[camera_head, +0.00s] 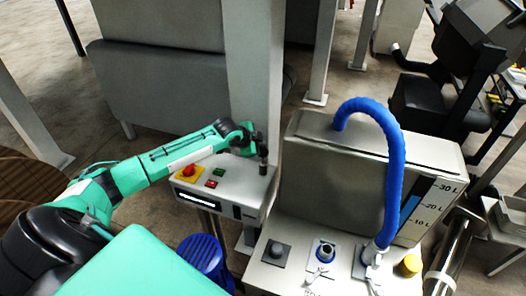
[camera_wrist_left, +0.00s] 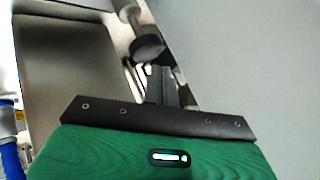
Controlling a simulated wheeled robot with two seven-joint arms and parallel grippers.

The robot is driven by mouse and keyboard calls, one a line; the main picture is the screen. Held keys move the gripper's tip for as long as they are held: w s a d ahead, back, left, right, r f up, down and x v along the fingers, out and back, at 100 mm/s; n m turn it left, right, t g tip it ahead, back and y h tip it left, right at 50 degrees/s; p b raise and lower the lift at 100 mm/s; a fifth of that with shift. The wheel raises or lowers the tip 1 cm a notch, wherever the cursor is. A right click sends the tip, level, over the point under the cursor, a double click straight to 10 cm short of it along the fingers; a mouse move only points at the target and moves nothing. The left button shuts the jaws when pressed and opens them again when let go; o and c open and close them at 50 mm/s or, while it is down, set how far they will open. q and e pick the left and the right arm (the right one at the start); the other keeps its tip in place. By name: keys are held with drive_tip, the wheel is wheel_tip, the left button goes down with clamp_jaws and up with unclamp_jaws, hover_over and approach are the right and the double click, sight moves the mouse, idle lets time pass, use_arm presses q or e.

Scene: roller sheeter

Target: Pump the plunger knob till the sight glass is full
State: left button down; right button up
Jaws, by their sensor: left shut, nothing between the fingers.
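My left gripper (camera_head: 262,152) is at the right end of the white control box, just above a short dark upright post (camera_head: 263,168). It is shut with nothing held; I cannot tell whether it touches the post. In the left wrist view, a dark round knob-like disc (camera_wrist_left: 147,48) on a stem lies beyond the fingers (camera_wrist_left: 163,85); I cannot tell if it is the plunger knob. The sight glass (camera_head: 408,208) on the tank's right side is blue in its lower part, to around the 20 L mark, and dark above. My right gripper is not in view.
The control box (camera_head: 230,190) carries a red knob on yellow and small green and red buttons. A grey tank (camera_head: 340,165) with a blue hose (camera_head: 396,150) stands to the right. A black knob (camera_head: 276,251) and yellow cap (camera_head: 409,264) are in front.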

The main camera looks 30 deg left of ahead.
use_arm(q)
drive_tip(key=shift+f, duration=0.15)
idle(0.4)
drive_tip(key=shift+f, duration=0.3)
drive_tip(key=shift+s+f+b, duration=0.1)
drive_tip(key=shift+f+b, duration=0.85)
drive_tip(key=shift+f, duration=1.05)
idle(1.7)
drive_tip(key=shift+r+p, duration=2)
drive_tip(key=shift+r, duration=0.4)
drive_tip(key=shift+r, duration=0.1)
wheel_tip(320, 180, up, 5)
drive_tip(key=p, duration=0.4)
